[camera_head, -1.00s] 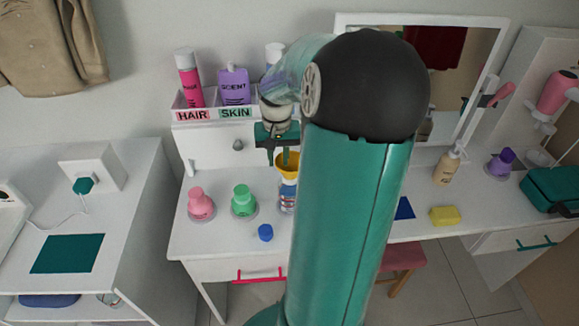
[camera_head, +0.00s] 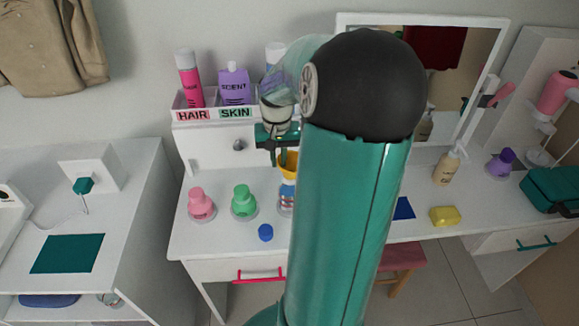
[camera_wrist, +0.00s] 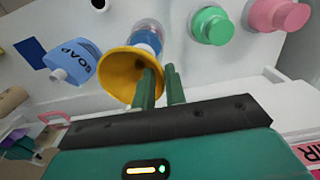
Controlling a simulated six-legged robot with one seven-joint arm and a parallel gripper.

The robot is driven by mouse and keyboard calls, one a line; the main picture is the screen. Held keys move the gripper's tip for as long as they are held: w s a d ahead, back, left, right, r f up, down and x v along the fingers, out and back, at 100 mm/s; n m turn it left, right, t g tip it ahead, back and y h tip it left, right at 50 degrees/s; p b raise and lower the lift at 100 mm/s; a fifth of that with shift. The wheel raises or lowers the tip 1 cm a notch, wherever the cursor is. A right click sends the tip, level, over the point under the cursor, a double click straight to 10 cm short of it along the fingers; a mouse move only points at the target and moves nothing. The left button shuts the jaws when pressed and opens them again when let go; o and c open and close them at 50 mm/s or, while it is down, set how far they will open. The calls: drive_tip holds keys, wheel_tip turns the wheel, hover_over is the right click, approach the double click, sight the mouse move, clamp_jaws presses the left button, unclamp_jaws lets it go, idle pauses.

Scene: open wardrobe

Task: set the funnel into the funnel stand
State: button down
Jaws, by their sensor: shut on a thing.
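The yellow funnel (camera_head: 288,166) is above the striped bottle (camera_head: 286,198) on the white table. It also shows in the wrist view (camera_wrist: 118,76), wide mouth toward the camera and narrow end toward the bottle (camera_wrist: 147,40). I cannot tell whether the spout is inside the bottle neck. My gripper (camera_head: 282,158) is shut on the funnel's rim. In the wrist view its green fingers (camera_wrist: 162,76) sit at the rim, one overlapping the mouth. I cannot pick out the funnel stand for sure; my arm hides part of the table.
A green bottle (camera_head: 244,202), a pink bottle (camera_head: 201,204) and a blue cap (camera_head: 265,232) stand near the striped bottle. The HAIR and SKIN organizer (camera_head: 215,125) is behind. A yellow sponge (camera_head: 444,216) and a lotion bottle (camera_head: 446,168) are right of my arm.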

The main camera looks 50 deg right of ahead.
drive_tip(key=shift+w+a+r, duration=0.1)
drive_tip(key=shift+w+r, duration=0.05)
drive_tip(key=shift+r, duration=0.6)
drive_tip(key=shift+r, duration=0.6)
idle(0.4)
drive_tip(key=shift+r, duration=2.5)
